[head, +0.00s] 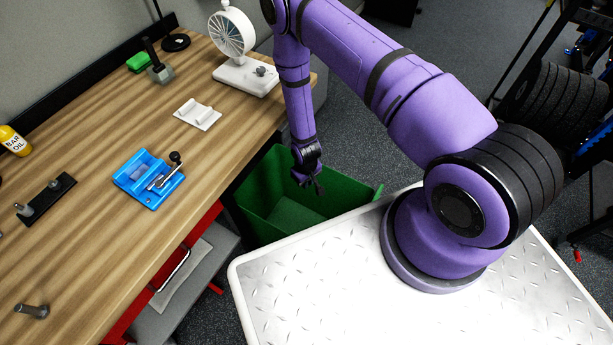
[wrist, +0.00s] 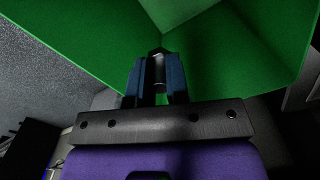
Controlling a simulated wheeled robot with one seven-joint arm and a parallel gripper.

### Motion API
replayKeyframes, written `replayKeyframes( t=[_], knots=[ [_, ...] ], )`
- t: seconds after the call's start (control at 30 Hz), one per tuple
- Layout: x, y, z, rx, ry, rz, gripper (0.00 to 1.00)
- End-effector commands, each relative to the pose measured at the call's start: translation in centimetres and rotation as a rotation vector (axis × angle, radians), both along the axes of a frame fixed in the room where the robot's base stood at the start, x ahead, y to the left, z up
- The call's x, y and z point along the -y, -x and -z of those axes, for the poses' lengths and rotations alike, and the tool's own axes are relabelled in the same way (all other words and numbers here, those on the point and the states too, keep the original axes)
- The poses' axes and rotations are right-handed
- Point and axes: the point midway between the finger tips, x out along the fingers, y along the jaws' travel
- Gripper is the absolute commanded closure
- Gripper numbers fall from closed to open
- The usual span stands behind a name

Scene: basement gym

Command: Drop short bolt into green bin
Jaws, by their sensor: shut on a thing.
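The green bin (head: 262,190) stands on the floor beside the workbench, open at the top. My gripper (head: 312,186) points down over the bin's opening. In the wrist view my gripper (wrist: 158,78) is shut on a small grey metal piece, which looks like the short bolt (wrist: 159,70). The bin's green walls (wrist: 235,50) fill the area beyond the fingertips. In the head view the held bolt is too small and dark to make out.
The wooden workbench (head: 110,95) holds a blue fixture (head: 130,172), a white fan (head: 232,35), a black block with bolts (head: 45,199) and a loose bolt (head: 32,311). Red drawers stick out below its edge. A silver diamond-plate surface (head: 320,300) lies in front of the bin.

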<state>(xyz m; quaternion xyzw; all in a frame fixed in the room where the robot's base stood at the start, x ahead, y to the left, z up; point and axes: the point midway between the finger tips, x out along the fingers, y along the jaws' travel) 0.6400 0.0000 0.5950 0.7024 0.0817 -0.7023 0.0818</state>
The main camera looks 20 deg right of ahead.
Motion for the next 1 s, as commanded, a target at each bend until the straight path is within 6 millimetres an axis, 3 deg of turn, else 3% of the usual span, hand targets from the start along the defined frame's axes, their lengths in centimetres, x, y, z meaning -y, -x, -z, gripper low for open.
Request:
replayKeyframes(
  t=[0.43, 0.47, 0.5, 0.6, 1.0],
  knots=[
    [0.01, 0.01, 0.91, 0.000, 0.000, 0.000, 1.00],
    [0.01, 0.01, 0.90, 0.000, 0.000, 0.000, 0.82],
    [0.01, 0.01, 0.90, 0.000, 0.000, 0.000, 0.73],
    [0.01, 0.01, 0.90, 0.000, 0.000, 0.000, 0.55],
    [0.00, -0.05, 0.11, 0.001, 0.000, 0.000, 0.55]
  ],
)
